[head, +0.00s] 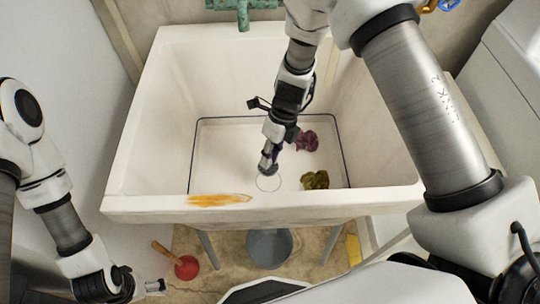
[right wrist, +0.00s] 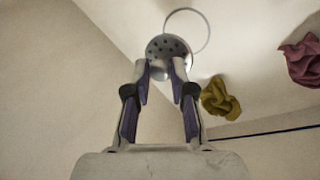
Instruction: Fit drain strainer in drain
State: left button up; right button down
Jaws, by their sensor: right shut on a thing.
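The drain strainer (right wrist: 168,46) is a round metal piece with dark holes. My right gripper (right wrist: 166,68) is shut on it, gripping it between the fingertips. The drain shows as a thin ring (right wrist: 207,32) in the right wrist view; the strainer overlaps its lower left part in the picture. In the head view the drain (head: 268,184) is a pale circle in the sink floor, just below my right gripper (head: 267,165). The gap in height between strainer and drain cannot be told. My left gripper (head: 155,287) is outside the sink, low left; its opening is unclear.
The white sink (head: 150,130) has high walls around my right arm. A purple cloth (head: 307,140) and an olive cloth (head: 315,180) lie on its floor right of the drain. A plunger (head: 186,267) and a grey bucket (head: 269,246) are below the sink.

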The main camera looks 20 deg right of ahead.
notch_tip(320, 180, down, 5)
jog(key=b, duration=0.5)
jog(key=shift+f, duration=1)
jog(key=shift+p, duration=0.4)
jog(key=shift+f, duration=0.75)
jog(key=c, duration=0.9)
grip_release()
jog(key=shift+r, duration=0.1)
